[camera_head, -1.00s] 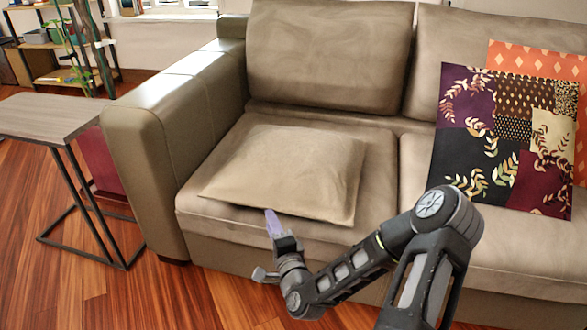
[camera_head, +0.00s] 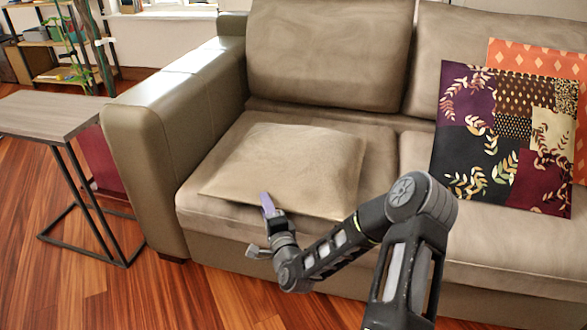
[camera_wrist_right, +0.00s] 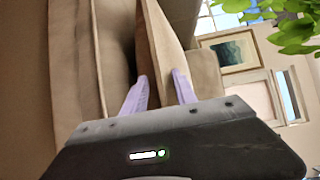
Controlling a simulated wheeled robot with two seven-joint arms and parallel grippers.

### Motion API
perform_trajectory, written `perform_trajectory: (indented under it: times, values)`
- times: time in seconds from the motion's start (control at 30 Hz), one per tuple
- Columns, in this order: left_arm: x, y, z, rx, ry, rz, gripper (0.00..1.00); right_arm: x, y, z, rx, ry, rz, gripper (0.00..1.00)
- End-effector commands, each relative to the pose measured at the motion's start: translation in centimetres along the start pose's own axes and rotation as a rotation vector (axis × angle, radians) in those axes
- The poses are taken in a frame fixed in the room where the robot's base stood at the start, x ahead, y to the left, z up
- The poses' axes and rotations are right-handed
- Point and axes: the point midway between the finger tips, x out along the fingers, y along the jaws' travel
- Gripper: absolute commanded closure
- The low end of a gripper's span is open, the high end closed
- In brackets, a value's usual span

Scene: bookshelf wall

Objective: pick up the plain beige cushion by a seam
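The plain beige cushion (camera_head: 290,165) lies flat on the left seat of the sofa, its front edge near the seat's front. My right gripper (camera_head: 266,204) is at the cushion's front edge, left of the middle of that edge. In the right wrist view, its two pale purple fingers (camera_wrist_right: 159,90) are spread apart. The cushion's edge (camera_wrist_right: 164,45) shows between and beyond them, with a dark gap beside it toward the seat. I cannot tell whether either finger touches the cloth. My left gripper is not in view.
The sofa (camera_head: 330,60) has a thick left armrest (camera_head: 165,115). A patterned cushion (camera_head: 507,140) and an orange cushion (camera_head: 540,60) lean at the right. A small side table (camera_head: 50,113) stands left of the armrest. Wooden floor lies in front.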

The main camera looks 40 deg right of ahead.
Motion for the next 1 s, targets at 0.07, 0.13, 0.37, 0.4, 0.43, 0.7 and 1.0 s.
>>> perform_trajectory:
  times: [0.07,0.13,0.37,0.4,0.43,0.7,1.0]
  values:
    - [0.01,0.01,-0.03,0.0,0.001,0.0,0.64,0.09,-0.02,0.02,0.0,0.0,0.001,0.66]
    - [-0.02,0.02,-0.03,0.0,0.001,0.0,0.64,0.06,-0.03,0.03,0.0,-0.001,0.001,0.66]
    - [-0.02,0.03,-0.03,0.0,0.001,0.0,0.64,0.04,-0.03,0.02,0.0,-0.001,0.001,0.66]
    - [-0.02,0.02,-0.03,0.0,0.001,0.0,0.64,0.04,-0.03,0.03,0.0,-0.001,0.001,0.66]
    - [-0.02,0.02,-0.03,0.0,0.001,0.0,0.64,0.04,-0.03,0.03,0.0,-0.001,0.001,0.66]
    - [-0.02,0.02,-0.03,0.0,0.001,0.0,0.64,0.03,-0.03,0.03,0.0,-0.001,0.001,0.76]
    - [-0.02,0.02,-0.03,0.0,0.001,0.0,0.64,0.03,-0.03,0.02,0.0,-0.001,0.001,1.0]
